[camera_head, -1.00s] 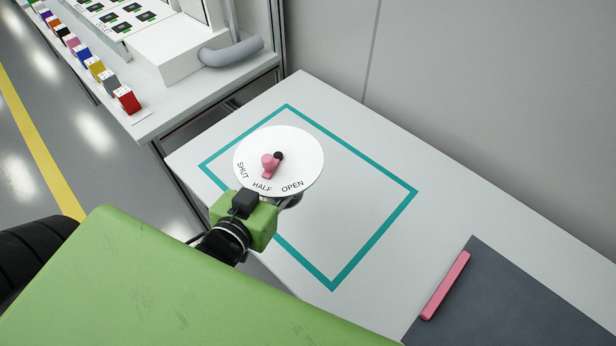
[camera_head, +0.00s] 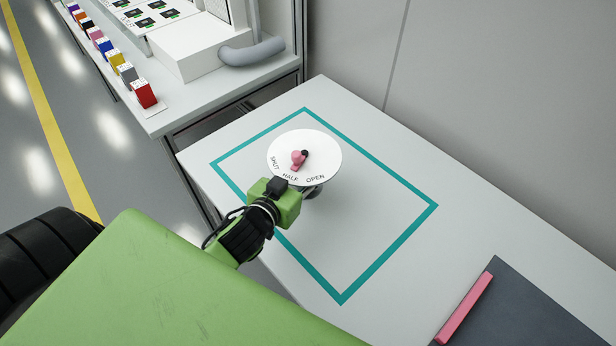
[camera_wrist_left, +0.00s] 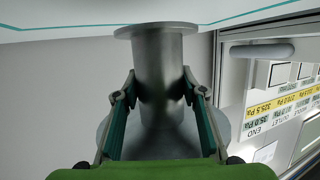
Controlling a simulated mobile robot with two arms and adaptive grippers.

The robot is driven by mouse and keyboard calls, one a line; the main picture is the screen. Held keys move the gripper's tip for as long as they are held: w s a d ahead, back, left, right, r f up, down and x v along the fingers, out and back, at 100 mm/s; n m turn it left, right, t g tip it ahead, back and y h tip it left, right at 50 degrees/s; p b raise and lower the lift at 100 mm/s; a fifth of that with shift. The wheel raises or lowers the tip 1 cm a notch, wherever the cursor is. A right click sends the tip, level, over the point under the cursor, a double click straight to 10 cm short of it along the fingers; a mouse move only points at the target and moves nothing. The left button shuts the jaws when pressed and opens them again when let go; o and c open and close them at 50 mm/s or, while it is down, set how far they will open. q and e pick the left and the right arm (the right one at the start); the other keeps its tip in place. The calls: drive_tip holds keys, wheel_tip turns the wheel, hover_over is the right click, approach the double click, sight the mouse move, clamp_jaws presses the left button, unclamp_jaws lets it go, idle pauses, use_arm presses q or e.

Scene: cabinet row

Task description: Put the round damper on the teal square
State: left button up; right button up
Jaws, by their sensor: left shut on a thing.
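The round damper (camera_head: 325,150) has a white disc marked SHUT, HALF and OPEN, with a pink lever and a black knob. Its grey metal stem (camera_wrist_left: 160,60) shows in the left wrist view. My left gripper (camera_head: 288,197) is shut around this stem, below the disc; its fingers show on both sides of it in the left wrist view (camera_wrist_left: 160,90). The teal square (camera_head: 391,252) is an outline on the white table, and the damper is over its left-back part. The damper looks upright. I cannot tell whether its bottom flange touches the table. My right gripper is out of view.
A dark grey panel (camera_head: 530,315) with a pink bar (camera_head: 465,308) lies at the table's right front. A grey wall (camera_head: 500,90) stands behind. A bench with coloured blocks and a grey duct (camera_head: 252,52) is at the back left. The square's right part is clear.

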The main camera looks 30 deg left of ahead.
use_arm(q)
drive_tip(key=shift+w+a+f, duration=0.1)
drive_tip(key=shift+w+f, duration=1)
drive_tip(key=shift+f, duration=1.55)
drive_tip(key=shift+b, duration=0.3)
drive_tip(key=shift+f, duration=0.15)
drive_tip(key=o, duration=1.5)
drive_tip(key=shift+f, duration=0.1)
drive_tip(key=shift+c, duration=0.2)
drive_tip(key=shift+r, duration=0.25)
drive_tip(key=v, duration=1.2)
